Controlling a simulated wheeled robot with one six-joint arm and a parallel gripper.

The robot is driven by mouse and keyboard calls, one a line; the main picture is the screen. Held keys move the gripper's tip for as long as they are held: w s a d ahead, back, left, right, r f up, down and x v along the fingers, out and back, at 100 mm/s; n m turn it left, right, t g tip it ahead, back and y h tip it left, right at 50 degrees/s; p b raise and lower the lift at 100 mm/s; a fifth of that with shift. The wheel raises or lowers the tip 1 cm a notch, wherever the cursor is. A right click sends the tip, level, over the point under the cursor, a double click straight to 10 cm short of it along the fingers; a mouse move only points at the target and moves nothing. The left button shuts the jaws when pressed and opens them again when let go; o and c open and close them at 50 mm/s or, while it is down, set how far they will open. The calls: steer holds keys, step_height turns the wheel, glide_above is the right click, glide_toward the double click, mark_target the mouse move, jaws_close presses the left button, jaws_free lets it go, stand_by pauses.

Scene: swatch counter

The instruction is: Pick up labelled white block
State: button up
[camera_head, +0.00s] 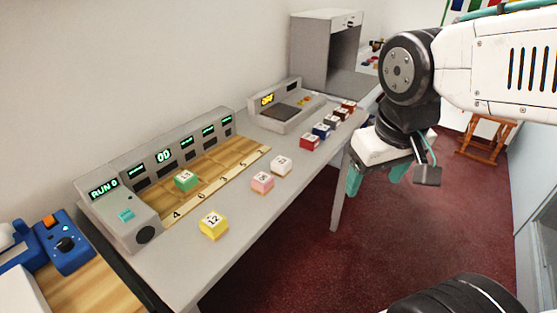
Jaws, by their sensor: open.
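The white block (281,165), with a dark printed label on its top, sits on the grey counter (236,205) right of the wooden board. A pink labelled block (262,182) is just in front of it, to its lower left. My gripper (372,181) hangs off the counter's right side, above the red floor. Its teal fingers are apart with nothing seen between them. It is well to the right of the white block.
A yellow block (213,224) lies nearer on the counter; a green one (186,180) stands on the wooden board (232,150). Red (310,142), blue (322,130) and other dark blocks line the counter's far part. A grey console (285,110) stands behind them.

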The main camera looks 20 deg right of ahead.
steer(key=w+d+f+n+t+h, duration=0.1)
steer(key=w+d+f+t, duration=0.15)
steer(key=w, duration=0.45)
steer(key=w+d+f+t+h, duration=0.1)
steer(key=w+d+f, duration=0.15)
steer(key=w, duration=0.45)
steer(key=n+t+y, duration=0.5)
glide_toward(288, 166)
steer(key=w+d, duration=0.4)
steer(key=d, duration=0.2)
steer(key=a+f+y, duration=0.2)
steer(key=a+f+n+y, duration=0.1)
steer(key=a+f+y, duration=0.1)
steer(key=y, duration=0.1)
steer(key=shift+a+f+y, duration=0.1)
steer(key=shift+a+y, duration=0.15)
steer(key=shift+y, duration=0.05)
steer(key=shift+w+a+f, duration=0.1)
steer(key=shift+a, duration=0.15)
steer(key=shift+x, duration=0.9)
steer(key=x, duration=0.5)
steer(key=shift+w+a, duration=0.15)
steer(key=shift+w, duration=0.3)
steer(key=shift+r, duration=0.2)
steer(key=c, duration=1.1)
